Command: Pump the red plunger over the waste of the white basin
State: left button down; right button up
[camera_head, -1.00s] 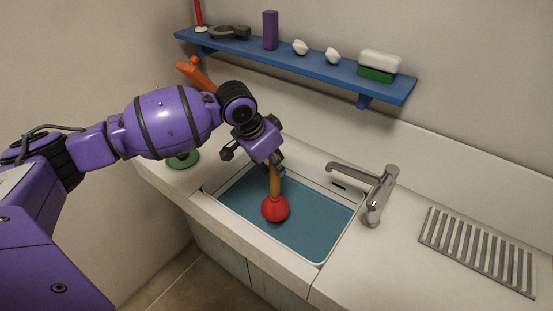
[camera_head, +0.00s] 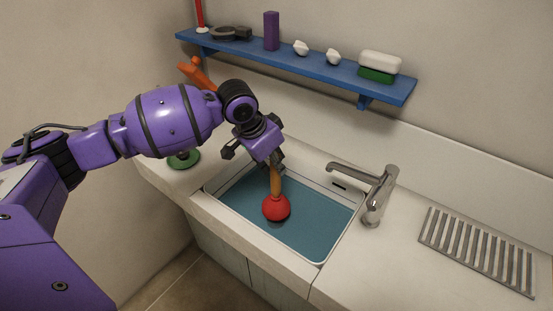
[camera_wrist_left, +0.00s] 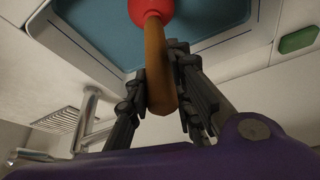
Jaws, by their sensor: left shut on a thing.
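The plunger has a red rubber cup (camera_head: 276,207) and a wooden handle (camera_head: 275,180). It stands nearly upright in the white basin (camera_head: 332,250), cup down, in the blue water (camera_head: 310,222). My left gripper (camera_head: 275,163) is above the basin and shut on the handle's upper part. In the left wrist view its fingers (camera_wrist_left: 160,95) lie on both sides of the handle (camera_wrist_left: 156,60), and the red cup (camera_wrist_left: 150,8) shows at the top edge. The waste is hidden; I cannot tell whether the cup touches it. My right gripper is not in view.
A chrome tap (camera_head: 378,192) stands at the basin's right edge. A metal drying rack (camera_head: 478,250) lies on the right counter. A blue shelf (camera_head: 300,66) with several items hangs behind. A green round object (camera_head: 184,160) is left of the basin.

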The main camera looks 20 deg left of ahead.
aim_at(275, 181)
pick_arm(q)
jog(key=shift+r, duration=0.1)
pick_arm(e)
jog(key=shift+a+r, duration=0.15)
pick_arm(q)
notch_tip(275, 181, down, 5)
jog(key=shift+b, duration=0.4)
jog(key=shift+s+f, duration=0.1)
jog(key=shift+f, duration=0.4)
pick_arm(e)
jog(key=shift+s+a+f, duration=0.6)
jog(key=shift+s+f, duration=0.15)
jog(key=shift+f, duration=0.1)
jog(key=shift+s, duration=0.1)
pick_arm(q)
jog(key=shift+f, duration=0.35)
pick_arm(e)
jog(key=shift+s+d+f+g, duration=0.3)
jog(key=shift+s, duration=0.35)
pick_arm(q)
jog(key=shift+f, duration=0.1)
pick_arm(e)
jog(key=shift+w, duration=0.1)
pick_arm(q)
jog(key=shift+f, duration=0.1)
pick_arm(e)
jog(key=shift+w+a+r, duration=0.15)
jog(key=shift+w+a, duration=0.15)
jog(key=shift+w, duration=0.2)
